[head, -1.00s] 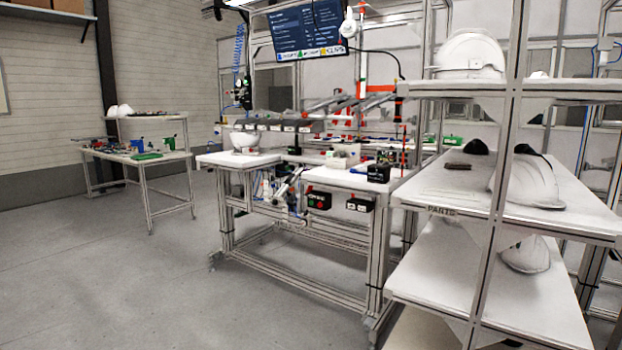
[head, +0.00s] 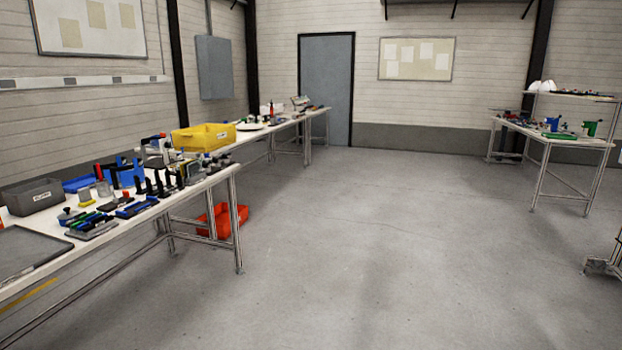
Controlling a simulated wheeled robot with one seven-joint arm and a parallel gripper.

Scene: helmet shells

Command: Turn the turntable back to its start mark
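My gripper and arm are not in view. A pale, flat, round thing (head: 252,126) lies on the far part of the benches along the left wall. It may be the turntable, but it is too small to tell. No start mark can be made out.
A long bench (head: 222,172) at left holds a yellow bin (head: 204,137), a grey bin (head: 33,196) and many small tools. A red-orange bin (head: 222,220) is on the floor beneath it. Another bench (head: 570,140) stands at far right. The grey floor (head: 400,240) between is clear.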

